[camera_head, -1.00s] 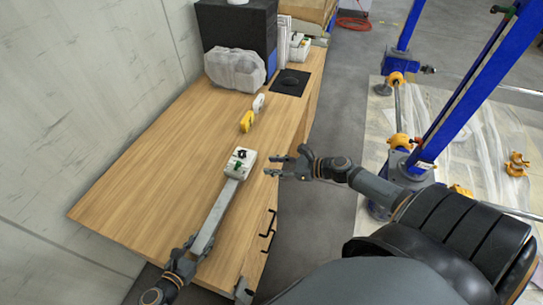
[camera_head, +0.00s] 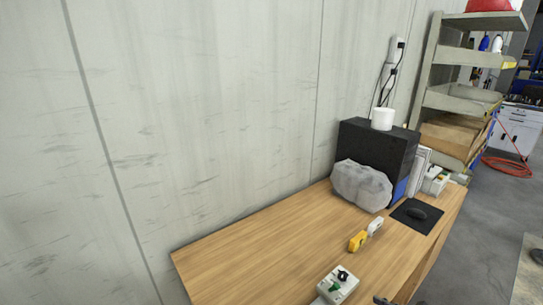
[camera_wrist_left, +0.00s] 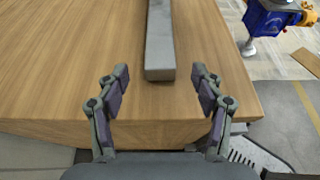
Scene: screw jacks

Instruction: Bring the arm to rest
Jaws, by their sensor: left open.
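My left gripper (camera_wrist_left: 160,76) shows in the left wrist view, with its two fingers spread apart and nothing between them touching. The end of a grey bar (camera_wrist_left: 159,45) lies just ahead of and between the fingertips, over the wooden table (camera_wrist_left: 60,60). My left arm is out of the head view. In the head view a small dark tip (camera_head: 382,300) at the bottom edge may be part of my right gripper; the rest is cut off. A white control box (camera_head: 338,284) with a green and a black knob sits at the near part of the table.
A yellow item (camera_head: 357,241) and a white item (camera_head: 375,225) lie on the table (camera_head: 250,262). A grey wall (camera_head: 200,110) borders the table's back-left side.

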